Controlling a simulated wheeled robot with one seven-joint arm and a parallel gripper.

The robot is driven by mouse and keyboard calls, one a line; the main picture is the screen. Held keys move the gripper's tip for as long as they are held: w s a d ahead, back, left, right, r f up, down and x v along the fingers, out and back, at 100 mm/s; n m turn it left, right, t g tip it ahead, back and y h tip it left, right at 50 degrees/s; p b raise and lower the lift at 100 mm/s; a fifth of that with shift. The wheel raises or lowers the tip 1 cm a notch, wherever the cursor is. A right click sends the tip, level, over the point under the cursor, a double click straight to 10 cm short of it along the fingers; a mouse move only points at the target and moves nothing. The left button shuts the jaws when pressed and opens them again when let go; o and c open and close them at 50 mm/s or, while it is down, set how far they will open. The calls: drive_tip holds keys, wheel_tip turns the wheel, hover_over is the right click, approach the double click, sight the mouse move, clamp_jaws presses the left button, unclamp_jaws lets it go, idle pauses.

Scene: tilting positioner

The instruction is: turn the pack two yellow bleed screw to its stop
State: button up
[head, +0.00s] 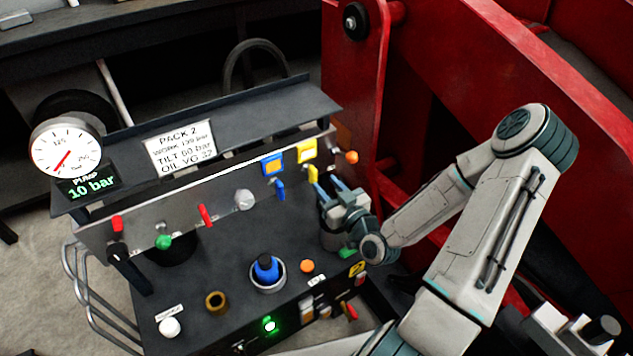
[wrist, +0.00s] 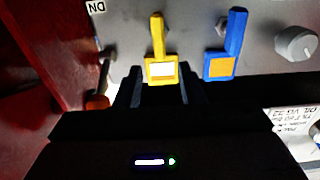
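The pack two panel (head: 205,208) carries a row of coloured controls. Near its right end is a yellow lever-like handle (head: 313,174) below a yellow square plate (head: 306,150). In the wrist view the yellow handle (wrist: 158,35) points up and the yellow plate (wrist: 161,70) has a white centre. I cannot tell which of these is the bleed screw itself. My gripper (head: 328,188) is in front of the panel, just below the yellow handle. In the wrist view my gripper (wrist: 160,86) is open, with its dark fingers either side of the yellow plate and nothing visibly held.
A blue handle (head: 280,190) with a blue plate (head: 271,164) is close beside the yellow one. An orange knob (head: 351,157) is at the panel's end. A red steel frame (head: 352,100) stands close right. A blue-topped cup (head: 267,272) stands on the bench. The gauge display (head: 90,187) reads 10 bar.

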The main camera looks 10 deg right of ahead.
sight(316, 173)
drive_tip(key=p+x, duration=0.1)
drive_tip(key=x, duration=0.4)
drive_tip(key=shift+w+a, duration=0.1)
drive_tip(key=shift+w, duration=0.25)
clamp_jaws()
